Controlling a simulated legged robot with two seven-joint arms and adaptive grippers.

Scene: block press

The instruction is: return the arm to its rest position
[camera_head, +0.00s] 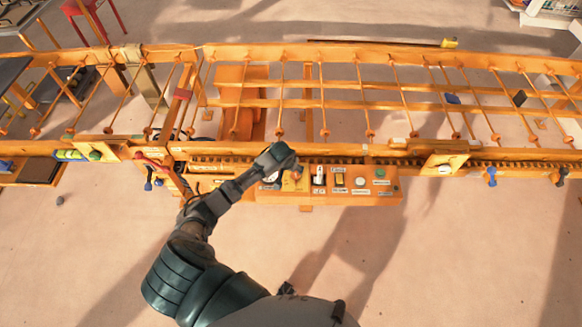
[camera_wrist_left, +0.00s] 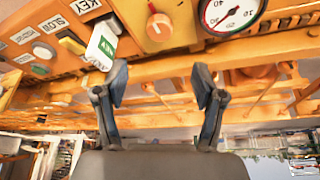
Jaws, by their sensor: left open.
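My left arm comes up from the bottom of the head view, and its gripper (camera_head: 291,170) is over the left part of an orange control panel (camera_head: 385,197). In the left wrist view the two dark fingers of the gripper (camera_wrist_left: 160,85) stand apart with nothing between them. Just beyond them are an orange knob (camera_wrist_left: 158,30), a white block-shaped switch with a green face (camera_wrist_left: 102,45) and a round dial (camera_wrist_left: 232,12). Whether a finger touches the switch I cannot tell. My right gripper is in neither view.
The panel is on the near side of a long orange frame (camera_head: 230,51) with several rods across it. A white switch (camera_head: 319,175), a yellow switch (camera_head: 339,178) and a pale green button (camera_head: 380,173) sit right of my gripper. The floor (camera_head: 480,240) in front is clear.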

